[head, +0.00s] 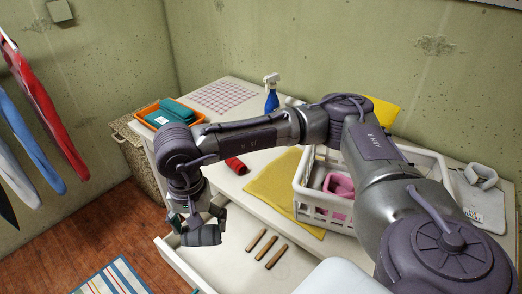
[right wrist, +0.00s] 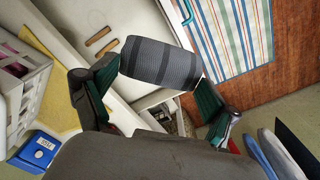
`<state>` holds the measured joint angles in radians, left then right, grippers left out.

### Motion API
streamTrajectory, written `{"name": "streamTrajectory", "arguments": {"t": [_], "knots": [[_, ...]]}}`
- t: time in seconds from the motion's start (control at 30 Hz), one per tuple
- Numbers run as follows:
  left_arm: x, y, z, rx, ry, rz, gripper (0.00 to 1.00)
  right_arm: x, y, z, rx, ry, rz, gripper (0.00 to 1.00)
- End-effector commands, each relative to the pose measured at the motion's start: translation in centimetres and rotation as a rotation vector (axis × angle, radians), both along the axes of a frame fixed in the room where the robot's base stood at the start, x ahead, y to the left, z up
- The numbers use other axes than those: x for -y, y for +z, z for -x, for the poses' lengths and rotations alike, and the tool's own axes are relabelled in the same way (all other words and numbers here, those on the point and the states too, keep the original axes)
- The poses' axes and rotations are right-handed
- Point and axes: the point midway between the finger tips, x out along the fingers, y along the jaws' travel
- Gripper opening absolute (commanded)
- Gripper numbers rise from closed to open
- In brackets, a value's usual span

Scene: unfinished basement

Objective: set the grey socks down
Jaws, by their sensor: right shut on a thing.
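The grey socks (head: 203,236) are a rolled, dark grey bundle with ribbed stripes. My right gripper (head: 199,214) points down and is shut on them, above the left part of the open white drawer (head: 185,263). In the right wrist view the socks (right wrist: 158,62) sit crosswise between the two green-padded fingers (right wrist: 157,82). The drawer's interior shows beyond them, with a gap below the bundle. My left gripper is not in view.
Three brown wooden pieces (head: 266,246) lie in the drawer. On the white table are a white basket (head: 322,208), a yellow cloth (head: 270,186), a red roll (head: 236,165), an orange tray (head: 199,117) and a blue spray bottle (head: 272,100). A striped rug (head: 112,280) lies on the floor.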

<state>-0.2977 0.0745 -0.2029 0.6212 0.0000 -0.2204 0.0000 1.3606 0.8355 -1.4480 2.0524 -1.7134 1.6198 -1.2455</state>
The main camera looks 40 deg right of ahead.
Motion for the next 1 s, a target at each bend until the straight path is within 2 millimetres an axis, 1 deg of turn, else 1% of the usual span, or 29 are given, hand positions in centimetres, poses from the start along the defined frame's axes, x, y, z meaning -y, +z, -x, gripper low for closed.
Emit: {"name": "streamTrajectory", "arguments": {"t": [0.17, 0.3, 0.53, 0.77, 1.0], "knots": [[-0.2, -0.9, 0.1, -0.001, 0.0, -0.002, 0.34, -0.6, -0.8, -2.4, 0.0, -0.37, -0.008, 0.53], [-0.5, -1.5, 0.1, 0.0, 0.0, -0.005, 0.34, -0.9, -1.4, -4.4, -0.001, -0.738, -0.012, 0.53], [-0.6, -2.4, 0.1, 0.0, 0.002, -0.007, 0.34, -0.6, -2.7, -7.1, 0.001, -1.356, -0.016, 0.53], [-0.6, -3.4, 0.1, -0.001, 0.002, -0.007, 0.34, 0.5, -4.8, -9.1, 0.0, -1.984, -0.015, 0.53], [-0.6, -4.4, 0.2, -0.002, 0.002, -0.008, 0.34, 2.5, -7.9, -10.2, 0.003, -2.653, -0.01, 0.53]]}}
